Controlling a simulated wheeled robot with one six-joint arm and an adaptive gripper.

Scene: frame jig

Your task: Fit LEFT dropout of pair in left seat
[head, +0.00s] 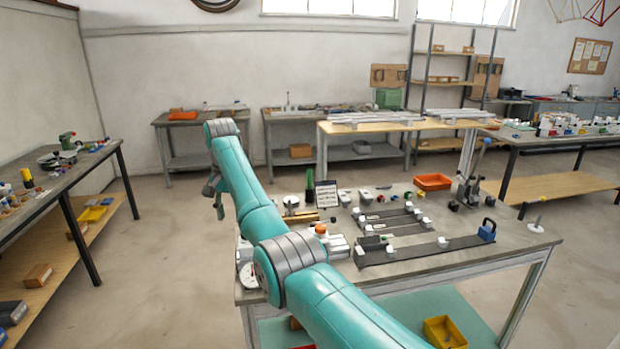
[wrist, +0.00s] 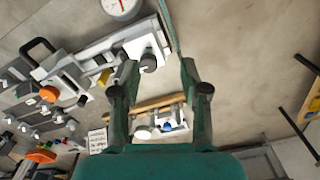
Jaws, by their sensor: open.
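My gripper (head: 217,197) is open, held out at the left of the jig bench. In the wrist view its two fingers (wrist: 157,72) stand apart with nothing gripped. A white block with a grey round piece (wrist: 148,60) shows between and beyond the fingertips, at the end of a long grey fixture (wrist: 95,55). In the head view, rails with small white blocks (head: 390,217) lie on the bench (head: 480,262). I cannot tell which small part is the left dropout, or which place is the left seat.
A white dial (head: 249,276) is at the bench's left edge, partly behind my arm. Open floor lies left.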

